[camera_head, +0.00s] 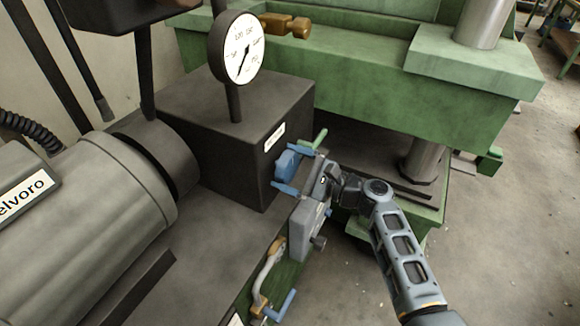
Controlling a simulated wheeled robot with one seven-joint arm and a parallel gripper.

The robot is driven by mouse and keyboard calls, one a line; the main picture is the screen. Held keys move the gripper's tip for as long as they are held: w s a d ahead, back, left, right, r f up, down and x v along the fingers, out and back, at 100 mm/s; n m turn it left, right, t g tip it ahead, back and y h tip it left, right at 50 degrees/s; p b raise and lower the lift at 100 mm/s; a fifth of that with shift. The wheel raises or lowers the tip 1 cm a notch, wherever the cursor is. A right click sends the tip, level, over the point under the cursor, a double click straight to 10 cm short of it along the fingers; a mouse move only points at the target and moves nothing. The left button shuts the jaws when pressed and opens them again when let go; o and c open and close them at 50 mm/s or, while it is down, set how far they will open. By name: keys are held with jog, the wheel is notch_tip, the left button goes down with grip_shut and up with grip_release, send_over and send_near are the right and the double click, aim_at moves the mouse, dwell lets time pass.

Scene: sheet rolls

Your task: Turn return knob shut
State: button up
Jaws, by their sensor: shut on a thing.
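The blue return knob (286,165) sticks out from the side of the dark valve block (222,140). A small white label (274,137) is on the block just above the knob. My gripper (292,171) reaches in from the right with its two blue fingers above and below the knob. It is shut on the knob. The knob's outer side is partly hidden by the fingers, and its turn position cannot be told.
A round pressure gauge (237,48) stands on the block. A green rod (320,138) is close behind my gripper. The green press (440,90) rises behind, and a grey motor (85,215) lies left.

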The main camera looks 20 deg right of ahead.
jog(key=shift+d+f, duration=0.1)
jog(key=shift+f, duration=0.1)
jog(key=o, duration=0.7)
jog(key=shift+o, duration=0.2)
jog(key=b+v, duration=0.1)
jog(key=v, duration=0.6)
jog(key=shift+s+d, duration=0.2)
jog(key=shift+s, duration=0.15)
